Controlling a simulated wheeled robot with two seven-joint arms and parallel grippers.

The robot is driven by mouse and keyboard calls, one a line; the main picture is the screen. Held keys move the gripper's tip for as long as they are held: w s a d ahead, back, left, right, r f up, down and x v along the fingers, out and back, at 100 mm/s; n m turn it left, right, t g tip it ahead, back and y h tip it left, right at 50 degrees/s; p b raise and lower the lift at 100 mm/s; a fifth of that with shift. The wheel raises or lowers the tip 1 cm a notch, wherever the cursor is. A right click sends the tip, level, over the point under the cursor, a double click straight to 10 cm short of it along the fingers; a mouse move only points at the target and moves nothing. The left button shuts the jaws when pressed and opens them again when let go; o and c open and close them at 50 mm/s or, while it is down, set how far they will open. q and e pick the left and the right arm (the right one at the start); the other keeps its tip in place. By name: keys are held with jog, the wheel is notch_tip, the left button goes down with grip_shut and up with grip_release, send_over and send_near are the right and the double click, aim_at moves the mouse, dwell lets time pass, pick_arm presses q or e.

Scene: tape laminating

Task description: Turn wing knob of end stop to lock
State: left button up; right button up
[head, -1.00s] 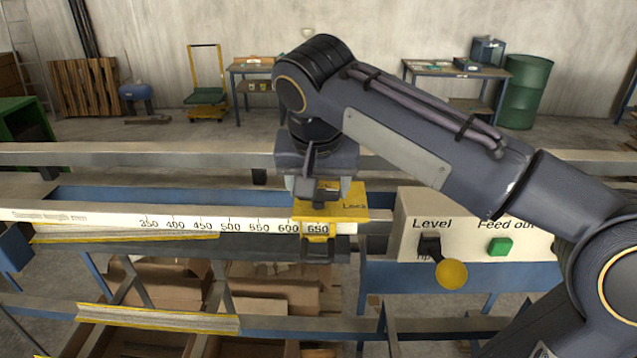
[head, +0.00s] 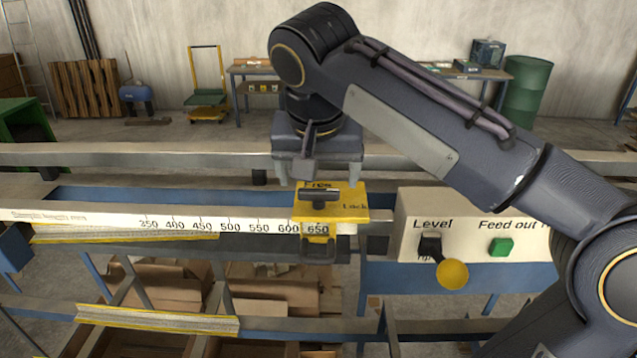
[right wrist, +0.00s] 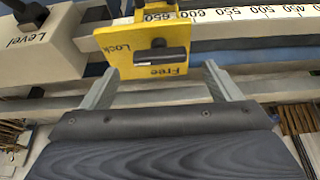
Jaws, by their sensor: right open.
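The yellow end stop (head: 336,213) sits on the ruler rail at the 650 mark. Its dark wing knob (head: 319,194) lies on top, with its bar along the rail's length, near the printed words Free and Lock. In the right wrist view the end stop (right wrist: 112,50) and the knob (right wrist: 161,56) show plainly, and the bar is level. My right gripper (head: 318,180) is open and empty, above and behind the knob. In the right wrist view its two fingers (right wrist: 157,88) stand apart, clear of the knob. My left gripper is not in view.
The ruler rail (head: 190,224) runs left from the end stop. A control box (head: 470,215) to the right has a Level lever with a yellow ball (head: 452,273) and a green Feed out button (head: 501,245). A grey rail (head: 120,154) runs behind.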

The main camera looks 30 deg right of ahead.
jog(key=shift+v, duration=2.4)
